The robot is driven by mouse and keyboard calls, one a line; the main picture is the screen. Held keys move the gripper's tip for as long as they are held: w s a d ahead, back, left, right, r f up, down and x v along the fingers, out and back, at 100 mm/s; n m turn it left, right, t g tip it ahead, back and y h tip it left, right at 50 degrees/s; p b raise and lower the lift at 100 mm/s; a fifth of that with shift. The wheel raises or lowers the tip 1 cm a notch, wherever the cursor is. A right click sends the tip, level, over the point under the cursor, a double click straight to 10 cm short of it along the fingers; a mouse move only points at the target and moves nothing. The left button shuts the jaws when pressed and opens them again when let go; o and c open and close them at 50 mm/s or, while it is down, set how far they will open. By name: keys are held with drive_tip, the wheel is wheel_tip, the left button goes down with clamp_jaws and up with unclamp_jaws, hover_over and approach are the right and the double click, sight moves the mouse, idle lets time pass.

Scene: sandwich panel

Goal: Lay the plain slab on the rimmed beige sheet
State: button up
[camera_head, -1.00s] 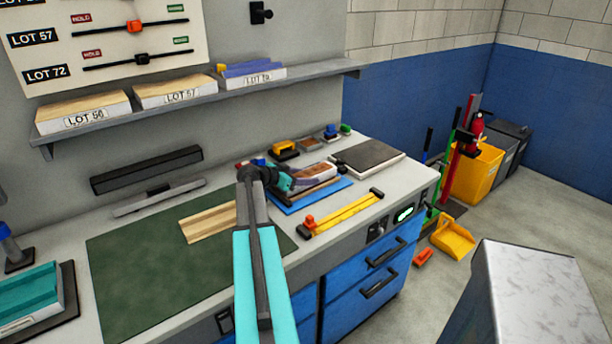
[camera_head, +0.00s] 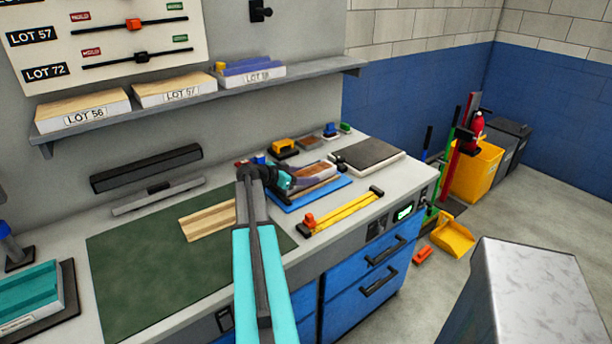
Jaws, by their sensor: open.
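A beige sheet (camera_head: 207,221) with lighter raised-looking strips lies on the green mat (camera_head: 135,270). My arm crosses in front of its right end. A blue tray (camera_head: 337,191) to the right holds a low stack with a brown-topped slab (camera_head: 320,171). Which piece is the plain slab is not certain from this view. My gripper (camera_head: 322,176) is open, low over the stack, with its fingers pointing right beside the brown top. Whether the fingers touch it cannot be told. My wrist hides the left part of the tray.
A dark slab on a pale board (camera_head: 370,157) lies at the bench's right end. A yellow bar tool (camera_head: 343,211) lies in front of the tray. Small coloured tools stand behind. A shelf (camera_head: 205,98) with labelled lots overhangs the back. The mat's left part is clear.

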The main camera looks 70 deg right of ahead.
drive_tip(key=b+v, duration=0.2)
drive_tip(key=v, duration=1)
drive_tip(key=shift+b, duration=0.3)
idle(0.4)
